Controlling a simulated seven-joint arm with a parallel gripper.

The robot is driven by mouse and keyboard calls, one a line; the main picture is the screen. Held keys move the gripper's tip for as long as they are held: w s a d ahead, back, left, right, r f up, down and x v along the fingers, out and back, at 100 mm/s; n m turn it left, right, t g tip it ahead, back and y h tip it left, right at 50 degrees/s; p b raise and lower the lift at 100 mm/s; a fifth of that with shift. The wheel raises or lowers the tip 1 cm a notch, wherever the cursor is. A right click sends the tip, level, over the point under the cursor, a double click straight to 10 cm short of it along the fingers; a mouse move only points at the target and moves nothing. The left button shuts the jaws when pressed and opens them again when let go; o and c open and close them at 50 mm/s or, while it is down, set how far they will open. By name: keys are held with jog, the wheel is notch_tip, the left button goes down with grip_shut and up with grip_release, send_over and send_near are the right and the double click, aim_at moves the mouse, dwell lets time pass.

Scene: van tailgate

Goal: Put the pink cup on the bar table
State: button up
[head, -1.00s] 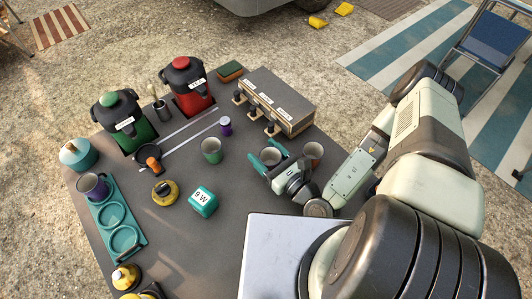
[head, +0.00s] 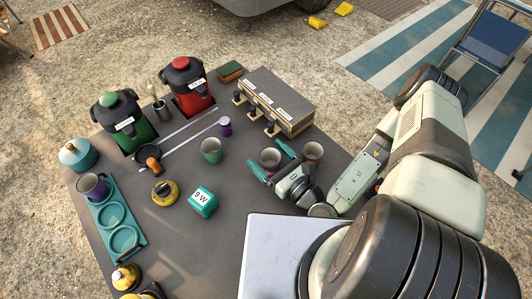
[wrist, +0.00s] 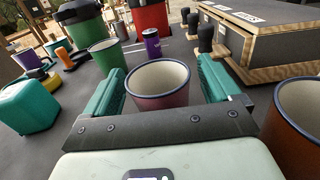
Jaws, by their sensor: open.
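The pink cup (head: 270,160) stands upright on the dark table (head: 240,225), its dark-rimmed mouth facing up and its inside pale. It also shows in the wrist view (wrist: 165,97), between the fingers of my gripper (wrist: 162,88). In the head view my gripper (head: 269,156) is low at the table, with one teal finger on each side of the cup. The fingers are open, with a visible gap on both sides of the cup. The cup's base is partly hidden by the gripper's palm in the wrist view.
A brown cup (head: 313,151) stands close to the right of my gripper. A green cup (head: 211,150) is to the left. A box with taps (head: 275,98), a purple container (head: 226,127) and two urns stand behind. A teal cube (head: 203,201) is at front left.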

jog(key=shift+v, duration=1)
notch_tip(320, 180, up, 7)
jog(key=shift+a, duration=0.15)
jog(key=shift+w, duration=0.1)
